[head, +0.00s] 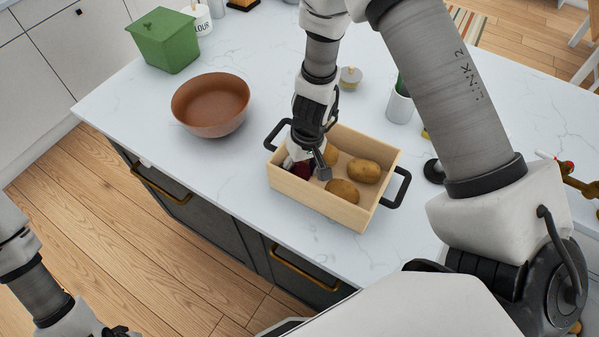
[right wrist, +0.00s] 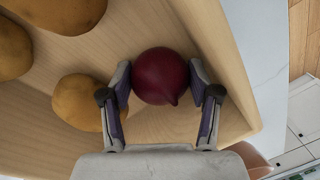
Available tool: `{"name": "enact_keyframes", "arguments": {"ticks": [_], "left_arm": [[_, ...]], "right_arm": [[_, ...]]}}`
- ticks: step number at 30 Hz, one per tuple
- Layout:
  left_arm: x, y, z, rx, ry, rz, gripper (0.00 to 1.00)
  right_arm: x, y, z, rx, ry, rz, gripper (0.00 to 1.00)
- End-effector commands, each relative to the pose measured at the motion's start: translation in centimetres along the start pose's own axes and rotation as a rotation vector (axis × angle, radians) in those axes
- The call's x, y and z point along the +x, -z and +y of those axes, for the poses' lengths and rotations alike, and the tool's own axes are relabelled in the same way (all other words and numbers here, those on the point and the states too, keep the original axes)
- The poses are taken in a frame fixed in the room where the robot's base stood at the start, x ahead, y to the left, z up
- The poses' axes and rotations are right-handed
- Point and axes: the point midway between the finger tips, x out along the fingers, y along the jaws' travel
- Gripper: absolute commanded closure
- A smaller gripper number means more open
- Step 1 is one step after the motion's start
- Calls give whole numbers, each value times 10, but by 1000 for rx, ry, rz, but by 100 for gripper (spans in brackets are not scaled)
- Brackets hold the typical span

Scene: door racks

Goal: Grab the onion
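The onion (right wrist: 161,76) is dark red and round and lies in a light wooden crate (right wrist: 236,70), its pointed tip toward my right gripper (right wrist: 161,72). That gripper is open, with one finger on each side of the onion and little or no gap; I cannot tell whether they touch it. In the head view the right gripper (head: 304,167) reaches down into the left end of the crate (head: 310,196) and partly hides the onion (head: 302,169). My left gripper (head: 119,332) is at the bottom left edge, mostly cut off, away from the counter.
Several potatoes, one of them (head: 364,171) at the right, share the crate. The crate has black handles (head: 396,188). A small lidded jar (head: 350,78) stands behind.

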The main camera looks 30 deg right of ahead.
Motion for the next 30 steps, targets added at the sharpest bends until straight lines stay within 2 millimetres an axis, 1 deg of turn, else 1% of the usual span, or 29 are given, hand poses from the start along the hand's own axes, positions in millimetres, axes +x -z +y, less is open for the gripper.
{"name": "enact_keyframes", "arguments": {"ticks": [1,2,10,12,14,20,24,27,30], "left_arm": [[0,0,0,0,0,0,59],[0,0,0,0,0,0,59],[0,0,0,0,0,0,59],[-2,0,0,0,0,0,59],[-6,0,0,0,0,0,59],[-25,0,0,0,0,0,59],[-28,0,0,0,0,0,59],[-28,0,0,0,0,0,59],[-28,0,0,0,0,0,59]], "right_arm": [[0,0,0,0,0,0,66],[0,0,0,0,0,0,77],[0,0,0,1,-1,1,77],[-4,0,0,0,-1,1,77],[-12,1,-2,-1,0,2,77],[-59,1,-8,-2,-1,5,77],[-86,1,-12,-2,0,4,77],[-97,0,-13,0,0,2,77],[-100,0,-14,3,2,4,77]]}}
